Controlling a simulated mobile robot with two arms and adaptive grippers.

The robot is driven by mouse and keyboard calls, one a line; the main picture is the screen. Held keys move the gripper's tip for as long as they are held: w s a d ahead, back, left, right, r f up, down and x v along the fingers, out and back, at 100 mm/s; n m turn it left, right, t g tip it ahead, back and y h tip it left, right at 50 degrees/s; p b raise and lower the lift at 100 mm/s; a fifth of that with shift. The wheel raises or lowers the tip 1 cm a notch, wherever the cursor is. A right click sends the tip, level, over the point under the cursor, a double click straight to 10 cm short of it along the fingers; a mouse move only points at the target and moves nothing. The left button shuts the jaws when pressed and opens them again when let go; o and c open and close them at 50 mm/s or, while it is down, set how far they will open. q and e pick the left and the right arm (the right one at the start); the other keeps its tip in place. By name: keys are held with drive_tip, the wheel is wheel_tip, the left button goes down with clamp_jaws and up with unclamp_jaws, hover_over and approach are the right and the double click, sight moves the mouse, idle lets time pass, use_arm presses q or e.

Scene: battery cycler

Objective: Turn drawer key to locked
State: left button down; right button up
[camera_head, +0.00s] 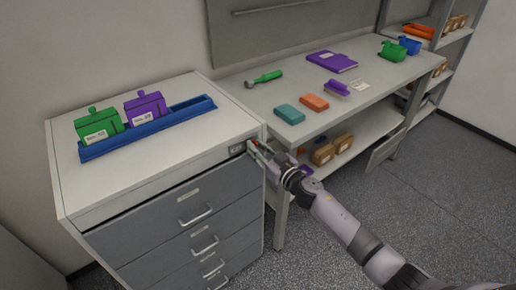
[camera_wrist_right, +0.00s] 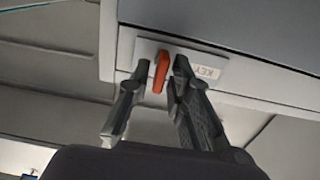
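The drawer key is an orange-red tab (camera_wrist_right: 162,72) on a light plate at the top front edge of the drawer cabinet (camera_head: 75,190). A "KEY" label (camera_wrist_right: 207,72) sits beside it in the wrist view. My right gripper (camera_head: 254,150) is at the cabinet's upper right front corner. In the wrist view its two fingers (camera_wrist_right: 160,78) stand apart, one on each side of the tab. The right finger looks very near the tab; I cannot tell whether it touches. A gap shows on the left. In the head view the key is mostly hidden by the gripper. My left gripper is not in view.
On the cabinet top, a blue tray (camera_head: 150,133) stands by green (camera_head: 98,125) and purple (camera_head: 147,106) labelled blocks. Drawer handles (camera_head: 196,216) stick out of the front. The workbench (camera_head: 255,100) with several small items stands right of the cabinet. The floor in front is clear.

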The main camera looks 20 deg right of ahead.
clamp_jaws()
drive_tip(key=shift+n, duration=0.4)
drive_tip(key=n, duration=0.5)
drive_tip(key=n+b, duration=0.1)
drive_tip(key=n, duration=0.5)
drive_tip(key=n+b, duration=0.1)
drive_tip(key=n, duration=0.5)
drive_tip(key=shift+s+a+f, duration=0.1)
drive_tip(key=shift+a+f, duration=0.05)
drive_tip(key=shift+f, duration=0.15)
idle(0.4)
drive_tip(key=shift+o, duration=1.5)
unclamp_jaws()
